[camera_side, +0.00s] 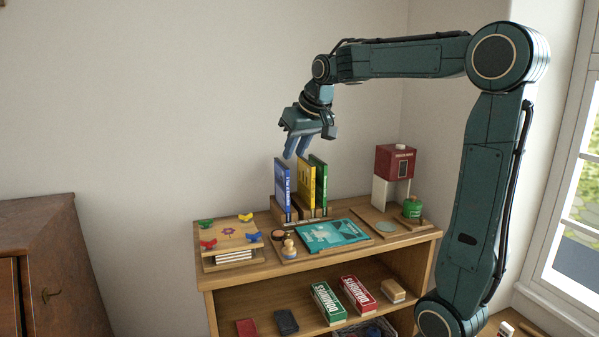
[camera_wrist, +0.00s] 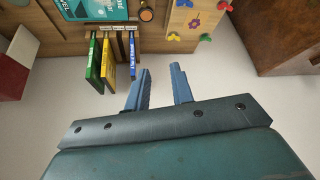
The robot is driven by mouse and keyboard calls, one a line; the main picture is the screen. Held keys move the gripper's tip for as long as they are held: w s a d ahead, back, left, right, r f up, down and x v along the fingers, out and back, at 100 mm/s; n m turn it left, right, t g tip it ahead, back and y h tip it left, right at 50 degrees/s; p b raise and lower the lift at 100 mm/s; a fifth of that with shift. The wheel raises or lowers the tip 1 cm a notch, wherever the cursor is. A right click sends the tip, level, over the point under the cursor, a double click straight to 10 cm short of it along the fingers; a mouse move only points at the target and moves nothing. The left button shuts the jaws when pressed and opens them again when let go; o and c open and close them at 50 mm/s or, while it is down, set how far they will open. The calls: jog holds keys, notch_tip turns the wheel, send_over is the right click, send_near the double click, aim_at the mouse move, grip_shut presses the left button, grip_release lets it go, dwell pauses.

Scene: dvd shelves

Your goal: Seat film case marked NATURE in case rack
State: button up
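The case rack (camera_side: 306,218) stands on the shelf top and holds a blue case (camera_side: 283,187), a yellow case (camera_side: 305,188) and a green case (camera_side: 319,182) upright. They also show in the wrist view, blue (camera_wrist: 133,48), yellow (camera_wrist: 108,62) and green (camera_wrist: 94,62). A teal case (camera_side: 331,235) lies flat in front of the rack, its lettering ending in "VEL" in the wrist view (camera_wrist: 95,8). I cannot read NATURE on any case. My gripper (camera_side: 296,146) is above the rack, fingers apart and empty. In the wrist view its fingertips (camera_wrist: 160,71) are beside the blue case.
A wooden press with coloured wing nuts (camera_side: 232,238) and a stamp (camera_side: 289,249) stand left of the teal case. A red box on a stand (camera_side: 396,161) and a green pot (camera_side: 411,208) are at right. Air around my gripper is clear.

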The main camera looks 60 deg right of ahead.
jog(key=w+d+m+h, duration=0.1)
jog(key=w+d+m, duration=0.15)
jog(key=d, duration=1.15)
jog(key=m+g, duration=0.1)
send_near(319, 160)
jog(key=shift+h, duration=0.4)
jog(key=shift+a+f+x, duration=0.1)
jog(key=shift+a+x, duration=0.05)
jog(key=shift+x, duration=1.1)
jog(key=shift+a+f+x, duration=0.1)
jog(key=shift+a+x, duration=0.05)
jog(key=shift+x, duration=1.05)
jog(key=shift+a+f+x, duration=0.1)
jog(key=shift+a+x, duration=0.05)
jog(key=shift+x, duration=1.1)
jog(key=shift+s, duration=0.15)
jog(key=shift+d, duration=0.1)
jog(key=shift+x, duration=2.55)
jog(key=shift+r, duration=0.1)
grip_shut()
